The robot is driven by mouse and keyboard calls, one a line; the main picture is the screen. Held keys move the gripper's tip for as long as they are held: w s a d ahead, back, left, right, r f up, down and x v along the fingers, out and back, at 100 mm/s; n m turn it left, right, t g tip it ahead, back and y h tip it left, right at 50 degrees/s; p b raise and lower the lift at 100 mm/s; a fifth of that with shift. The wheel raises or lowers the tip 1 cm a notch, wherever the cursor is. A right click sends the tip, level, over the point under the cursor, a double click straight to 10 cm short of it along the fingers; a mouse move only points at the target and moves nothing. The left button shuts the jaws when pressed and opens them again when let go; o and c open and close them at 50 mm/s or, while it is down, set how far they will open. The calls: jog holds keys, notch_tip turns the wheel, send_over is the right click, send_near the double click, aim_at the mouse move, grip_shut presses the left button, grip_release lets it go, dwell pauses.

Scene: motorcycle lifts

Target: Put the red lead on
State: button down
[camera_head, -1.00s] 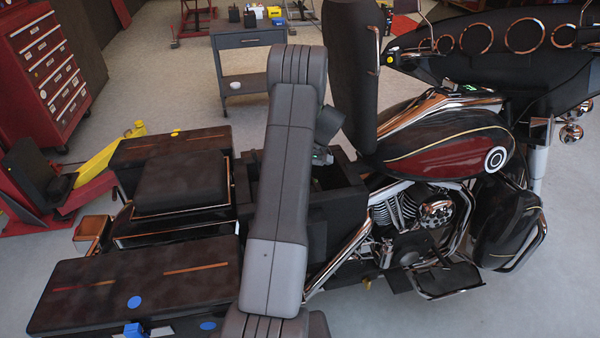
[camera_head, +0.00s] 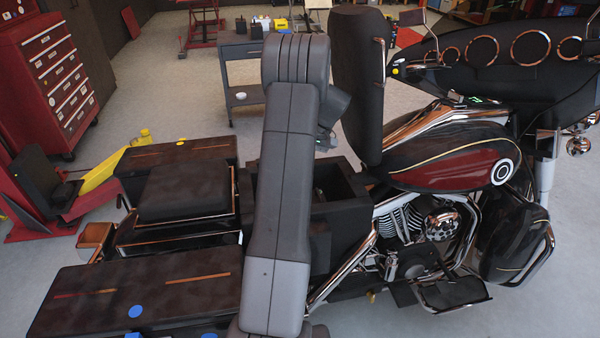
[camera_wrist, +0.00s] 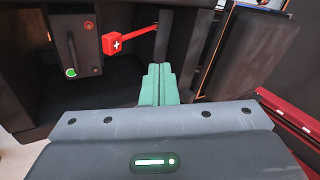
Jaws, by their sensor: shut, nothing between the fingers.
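The red lead's end (camera_wrist: 113,43) is a red block with a white plus in the wrist view. Its short red cable runs right and up to the bay wall. The block is just right of a dark box (camera_wrist: 75,45), apparently the battery, with a handle and a green round mark. I cannot tell whether the block touches it. My gripper (camera_wrist: 155,84) has teal fingers pressed together and empty, to the right of and nearer than the red block. In the head view my gripper (camera_head: 326,138) is over the open bay (camera_head: 345,205), partly hidden by my arm; the lead is hidden there.
A black saddlebag (camera_head: 110,300) is at front left. A trolley (camera_head: 250,75) and red tool cabinet (camera_head: 50,85) are farther back.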

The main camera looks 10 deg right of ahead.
jog(key=w+a+m+h+b, duration=0.1)
jog(key=a+m+h+b, duration=0.1)
jog(key=a+h+b, duration=0.85)
jog(key=d+f, duration=0.3)
jog(key=d+f+h+p, duration=0.1)
jog(key=d+f, duration=0.2)
jog(key=f, duration=0.1)
jog(key=d+f+h+p, duration=0.1)
jog(key=d+f, duration=0.2)
jog(key=shift+s+d+f+g+h, duration=0.15)
jog(key=shift+s+d+g+h, duration=0.1)
jog(key=shift+s+g, duration=0.15)
jog(key=shift+d, duration=0.1)
jog(key=shift+s+d+f+y+p, duration=0.15)
jog(key=shift+d+f+y+p, duration=0.55)
jog(key=shift+d+y+p, duration=0.3)
jog(key=f+y, duration=0.1)
jog(key=d+f, duration=0.1)
jog(key=f, duration=0.1)
jog(key=d+f+y, duration=0.1)
jog(key=shift+s+f+y+p, duration=0.2)
jog(key=shift+f+y+p, duration=0.1)
jog(key=shift+p, duration=0.05)
jog(key=shift+b+x, duration=0.65)
jog(key=shift+x, duration=0.45)
jog(key=shift+s+d+f, duration=0.1)
